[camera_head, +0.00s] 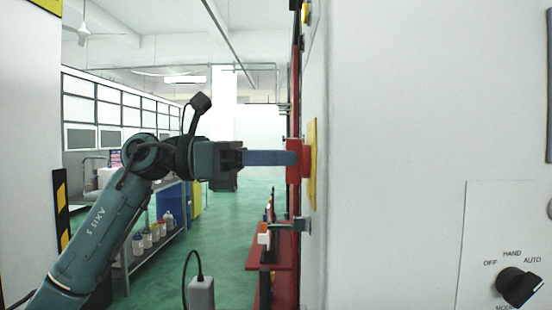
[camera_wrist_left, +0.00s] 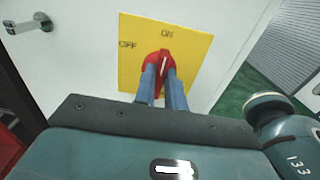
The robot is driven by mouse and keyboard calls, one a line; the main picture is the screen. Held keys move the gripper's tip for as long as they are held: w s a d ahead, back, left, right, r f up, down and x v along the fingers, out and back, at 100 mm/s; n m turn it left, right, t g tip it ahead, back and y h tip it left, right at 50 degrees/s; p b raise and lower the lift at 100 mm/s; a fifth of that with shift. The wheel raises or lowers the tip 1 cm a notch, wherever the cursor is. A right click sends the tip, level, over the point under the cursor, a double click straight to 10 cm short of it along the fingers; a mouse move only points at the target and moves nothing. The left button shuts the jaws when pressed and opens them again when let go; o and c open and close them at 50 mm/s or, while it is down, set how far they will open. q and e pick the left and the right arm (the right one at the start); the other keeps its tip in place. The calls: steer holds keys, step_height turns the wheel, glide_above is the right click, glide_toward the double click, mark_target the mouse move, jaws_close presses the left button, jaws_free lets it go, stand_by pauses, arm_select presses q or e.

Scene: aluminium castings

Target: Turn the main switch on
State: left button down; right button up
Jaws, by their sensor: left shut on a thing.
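The main switch is a red knob (camera_head: 305,160) on a yellow plate (camera_head: 313,180) on the side of the pale cabinet. In the left wrist view the red knob (camera_wrist_left: 164,58) has a white line that points up, close to the ON mark. The OFF mark is to its left on the yellow plate (camera_wrist_left: 197,55). My left gripper (camera_head: 288,158) reaches in level from the left. Its two blue fingers are shut on the knob, one on each side, as the left wrist view (camera_wrist_left: 162,78) shows. My right gripper is out of view.
A metal door handle (camera_head: 290,226) sticks out below the switch. A black selector knob (camera_head: 518,287) marked OFF, HAND and AUTO is on the cabinet front at the lower right. A shelf bench (camera_head: 150,255) with containers stands at the left. Green floor lies open beyond.

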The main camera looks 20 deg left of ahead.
arm_select(q)
steer(key=c, duration=1.5)
jaws_free()
steer(key=shift+o, duration=0.2)
steer(key=b+v, duration=0.1)
steer(key=v, duration=1.2)
steer(key=shift+b, duration=0.35)
steer(key=shift+a, duration=0.1)
